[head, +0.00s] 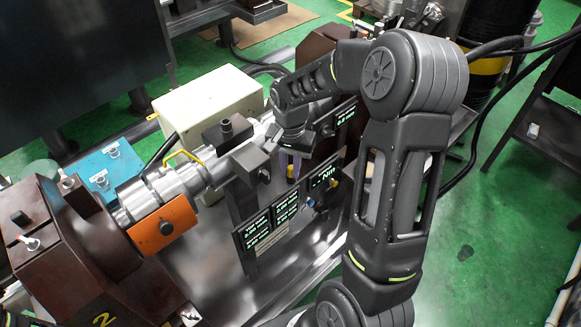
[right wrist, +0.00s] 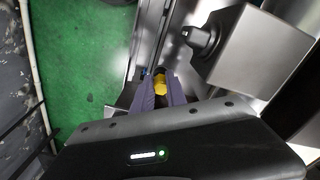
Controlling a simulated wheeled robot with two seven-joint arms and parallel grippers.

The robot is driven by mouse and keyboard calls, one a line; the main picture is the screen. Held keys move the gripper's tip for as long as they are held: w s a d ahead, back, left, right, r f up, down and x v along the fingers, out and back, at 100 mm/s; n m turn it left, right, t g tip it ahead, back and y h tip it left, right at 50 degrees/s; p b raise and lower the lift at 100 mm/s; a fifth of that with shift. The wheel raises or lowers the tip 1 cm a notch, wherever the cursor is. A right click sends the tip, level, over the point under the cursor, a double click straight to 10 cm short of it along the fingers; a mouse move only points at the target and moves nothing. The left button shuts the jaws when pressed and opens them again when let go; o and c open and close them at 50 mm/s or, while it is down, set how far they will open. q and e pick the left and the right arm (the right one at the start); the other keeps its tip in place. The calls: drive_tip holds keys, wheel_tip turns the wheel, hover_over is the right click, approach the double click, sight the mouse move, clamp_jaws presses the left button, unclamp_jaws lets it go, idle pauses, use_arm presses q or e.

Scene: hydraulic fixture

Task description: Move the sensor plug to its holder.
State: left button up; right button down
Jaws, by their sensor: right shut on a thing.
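My right gripper (head: 291,166) reaches down behind the row of black display panels, its purple fingers partly hidden by the wrist and panels. In the right wrist view its two fingers (right wrist: 161,92) are shut on a small yellow piece (right wrist: 160,83), which I take to be the sensor plug. The yellow piece also shows as a small spot between the fingers in the head view (head: 291,173). I cannot tell whether it is seated in something or free. I cannot make out its holder for certain. My left gripper is not in view.
A silver shaft with an orange block (head: 164,228) runs along the fixture beside a brown housing (head: 80,245). A dark grey block (head: 251,160) stands close left of my gripper. Display panels (head: 268,228) stand in front. A cream box (head: 209,104) is behind.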

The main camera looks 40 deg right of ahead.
sight(291, 169)
drive_tip(key=c, duration=1.3)
unclamp_jaws()
drive_tip(key=shift+o, duration=0.2)
drive_tip(key=shift+r+b, duration=0.4)
drive_tip(key=shift+r, duration=3.5)
